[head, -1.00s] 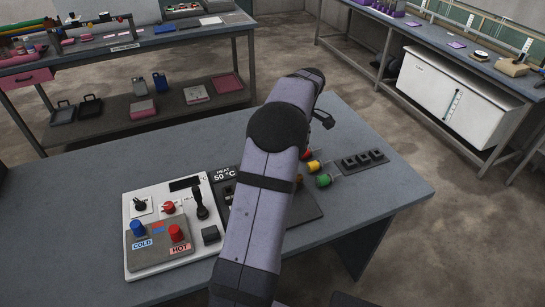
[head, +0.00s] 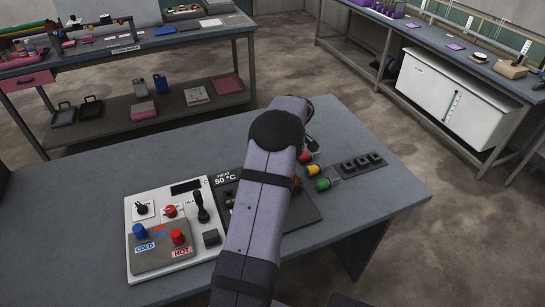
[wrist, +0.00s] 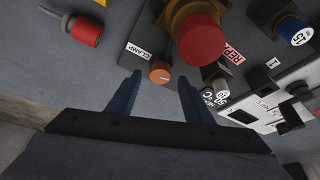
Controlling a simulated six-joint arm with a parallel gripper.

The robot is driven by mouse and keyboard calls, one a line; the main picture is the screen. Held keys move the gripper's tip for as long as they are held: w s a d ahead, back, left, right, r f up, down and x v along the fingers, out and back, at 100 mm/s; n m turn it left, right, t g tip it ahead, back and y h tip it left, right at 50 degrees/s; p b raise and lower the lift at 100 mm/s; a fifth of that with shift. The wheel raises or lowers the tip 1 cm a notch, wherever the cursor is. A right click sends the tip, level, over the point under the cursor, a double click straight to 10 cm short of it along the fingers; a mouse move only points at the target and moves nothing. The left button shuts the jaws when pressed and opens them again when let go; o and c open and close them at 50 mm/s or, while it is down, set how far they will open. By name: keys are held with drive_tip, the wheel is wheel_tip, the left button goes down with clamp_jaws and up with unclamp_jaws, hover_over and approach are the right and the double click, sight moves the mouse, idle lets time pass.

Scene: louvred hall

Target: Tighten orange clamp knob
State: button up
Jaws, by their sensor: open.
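The orange clamp knob (wrist: 160,72) is a small round knob with a pale mark on its face, beside a white CLAMP label (wrist: 138,53) in the wrist view. My gripper (wrist: 159,78) is open, with its two blue fingers on the left and right of the knob near their tips. A gap shows on each side, and I cannot tell how deep the knob sits between them. In the head view my arm hides the knob and most of the gripper.
A large red button (wrist: 200,40) on a yellow-brown base stands close beyond the knob. Red, yellow (head: 314,170) and green (head: 322,184) handled pieces lie right of my arm. A white control panel (head: 150,265) with a lever is on the left. The table's back left is clear.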

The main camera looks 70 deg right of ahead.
drive_tip(key=shift+x, duration=0.95)
drive_tip(key=c, duration=1.1)
